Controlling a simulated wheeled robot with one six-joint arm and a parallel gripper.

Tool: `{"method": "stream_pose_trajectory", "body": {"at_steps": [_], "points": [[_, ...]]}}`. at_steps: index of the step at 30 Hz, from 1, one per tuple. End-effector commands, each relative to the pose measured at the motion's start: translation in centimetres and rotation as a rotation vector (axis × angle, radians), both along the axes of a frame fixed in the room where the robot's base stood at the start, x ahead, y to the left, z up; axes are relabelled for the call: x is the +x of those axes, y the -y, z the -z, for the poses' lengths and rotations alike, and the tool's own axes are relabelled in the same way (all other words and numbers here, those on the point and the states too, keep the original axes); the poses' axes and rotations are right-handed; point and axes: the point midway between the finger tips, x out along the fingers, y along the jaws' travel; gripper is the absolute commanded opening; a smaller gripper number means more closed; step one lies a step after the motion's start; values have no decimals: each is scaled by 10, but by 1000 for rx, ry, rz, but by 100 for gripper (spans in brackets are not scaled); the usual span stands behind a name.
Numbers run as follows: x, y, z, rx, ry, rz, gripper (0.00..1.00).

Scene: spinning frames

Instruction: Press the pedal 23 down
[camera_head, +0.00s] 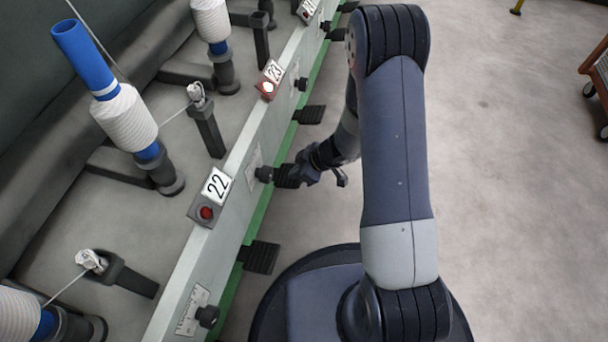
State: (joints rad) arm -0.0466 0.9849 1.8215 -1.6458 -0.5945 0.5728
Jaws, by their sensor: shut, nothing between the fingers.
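The 23 label plate (271,75), with a brightly lit button, sits on the machine's rail in the upper middle. The black ribbed pedal (309,115) just below and right of it sticks out from the rail; it seems to be pedal 23. My gripper (286,176) is shut and empty. It points left toward the rail, nearer the viewer than that pedal and apart from it in the picture. Its dark fingertips are beside a black knob (264,174) on the rail; whether they touch is unclear.
Another pedal (260,257) lies nearer, below the 22 plate (215,187) with its dark red button. A farther pedal (333,33) shows at the top. White yarn bobbins (124,118) stand behind the rail. The floor (520,200) right of my arm is clear, with a cart (597,72) at the right edge.

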Motion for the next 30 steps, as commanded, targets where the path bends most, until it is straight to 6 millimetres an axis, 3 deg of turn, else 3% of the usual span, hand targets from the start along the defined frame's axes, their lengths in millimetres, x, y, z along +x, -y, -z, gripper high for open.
{"method": "stream_pose_trajectory", "body": {"at_steps": [11, 30], "points": [[0, 0, 0, 0, 0, 0, 0], [0, 0, 26, 0, -1, 1, 0]]}}
